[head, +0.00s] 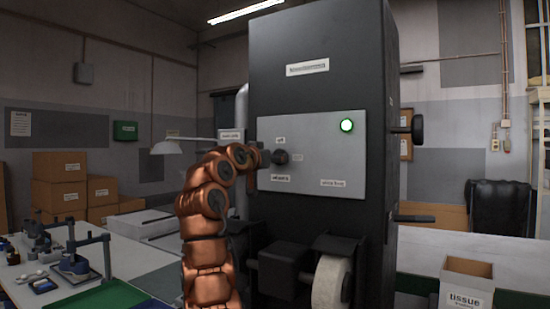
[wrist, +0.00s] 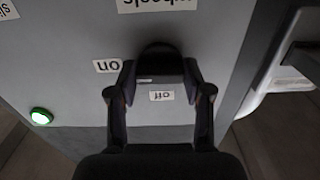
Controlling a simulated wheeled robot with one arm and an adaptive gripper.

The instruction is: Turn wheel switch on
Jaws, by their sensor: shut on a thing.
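The wheel switch is a dark knob (head: 281,157) on the grey panel (head: 315,125) of a tall black machine; it also shows in the wrist view (wrist: 160,58). An "off" label (wrist: 161,96) and an "on" label (wrist: 107,65) sit beside it, upside down in the wrist view. The wheels label (wrist: 157,4) is at the top there. My gripper (head: 266,159) reaches the knob from the left. In the wrist view my gripper (wrist: 159,74) has one finger on each side of the knob and is shut on it. The knob's exact pointing direction is unclear.
A green lamp (head: 347,125) is lit on the panel. A pale roller (head: 331,282) and a dark block project below the panel. A white table with stands is at left, and a tissue box (head: 466,285) stands at right.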

